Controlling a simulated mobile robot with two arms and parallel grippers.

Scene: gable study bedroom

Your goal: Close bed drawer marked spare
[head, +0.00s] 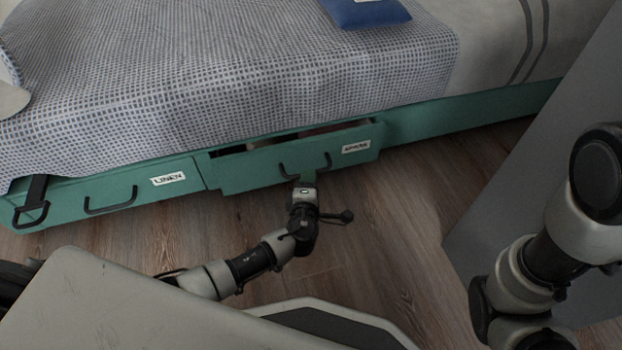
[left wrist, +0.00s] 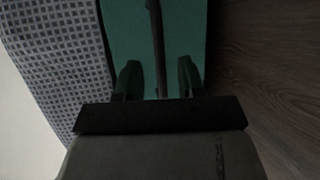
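The green bed drawer marked SPARE (head: 240,176) stands partly pulled out, with a dark gap along its top edge. Its white label (head: 356,147) is at the right of the front, and its dark bar handle (head: 290,172) is near the middle. My left gripper (head: 303,179) is at this handle. In the left wrist view my left gripper (left wrist: 160,80) has its two fingers apart, with the handle bar (left wrist: 157,40) between them and space on both sides. The drawer's green front (left wrist: 125,35) lies behind. My right arm shows at the right; its gripper is not visible.
The drawer marked LINEN (head: 140,198) is to the left, with its own handle. A checked blanket (head: 200,80) hangs over the bed above the drawers, with a blue item (head: 365,12) on it. Wooden floor (head: 400,220) is clear right of my left arm.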

